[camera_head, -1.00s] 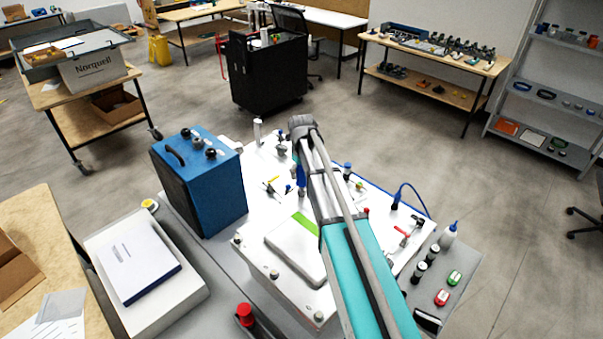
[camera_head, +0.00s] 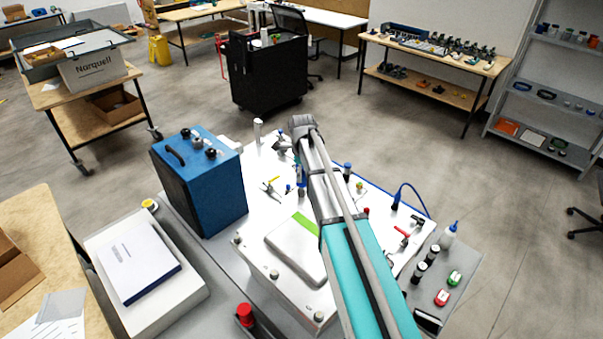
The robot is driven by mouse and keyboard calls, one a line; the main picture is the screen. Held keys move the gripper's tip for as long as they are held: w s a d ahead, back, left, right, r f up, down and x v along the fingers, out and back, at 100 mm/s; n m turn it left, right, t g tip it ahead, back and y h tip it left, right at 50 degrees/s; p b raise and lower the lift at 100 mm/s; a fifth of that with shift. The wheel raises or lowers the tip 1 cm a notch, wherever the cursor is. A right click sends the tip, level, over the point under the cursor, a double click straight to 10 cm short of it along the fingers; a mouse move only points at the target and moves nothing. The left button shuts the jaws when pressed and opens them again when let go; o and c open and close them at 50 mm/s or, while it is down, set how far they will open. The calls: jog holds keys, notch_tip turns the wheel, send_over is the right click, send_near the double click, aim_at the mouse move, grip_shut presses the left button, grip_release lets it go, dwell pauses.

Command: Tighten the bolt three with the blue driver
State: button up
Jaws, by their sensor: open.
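The work area is a white plate (camera_head: 262,170) with many small parts on it. A small upright blue piece (camera_head: 299,172) shows just left of my arm, partly covered; it may be the blue driver, but I cannot tell for sure. I cannot tell which is bolt three. My teal and grey arm reaches over the plate and hides part of it. My gripper is hidden behind the arm.
A blue box with knobs (camera_head: 198,180) stands left of the plate. On the right are a white bottle (camera_head: 448,234), dark-capped jars (camera_head: 432,254) and red (camera_head: 441,297) and green items. A red knob (camera_head: 245,315) stands in front.

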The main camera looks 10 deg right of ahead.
jog(key=n, duration=0.6)
jog(key=shift+n, duration=0.4)
jog(key=n, duration=0.6)
jog(key=shift+n, duration=0.4)
grip_shut()
jog(key=shift+m, duration=0.4)
